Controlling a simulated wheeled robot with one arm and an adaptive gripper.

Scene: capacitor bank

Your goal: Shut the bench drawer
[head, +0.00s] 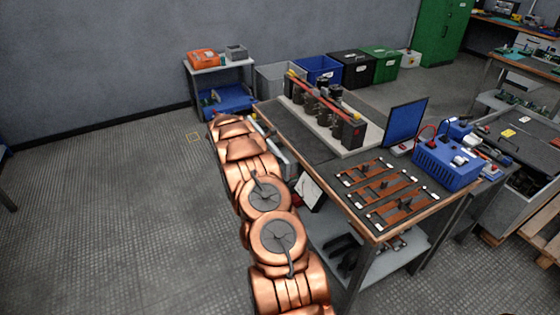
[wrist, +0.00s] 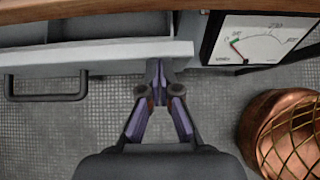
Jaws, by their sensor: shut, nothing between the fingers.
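The bench drawer (wrist: 110,57) shows in the wrist view with its pale grey front standing out from the wooden bench edge (wrist: 120,11). A dark gap into the drawer shows between them, so it is partly open. Its dark bar handle (wrist: 45,98) is on the left of the front. My gripper (wrist: 159,66) is shut and empty, its fingertips at the right part of the drawer front, right of the handle. I cannot tell whether they touch it. In the head view my copper arm hides the gripper and most of the drawer; the bench top (head: 265,106) shows beside it.
An analog meter (wrist: 265,42) sits just right of the drawer and also shows in the head view (head: 311,191). The floor (head: 110,200) left of my arm is clear.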

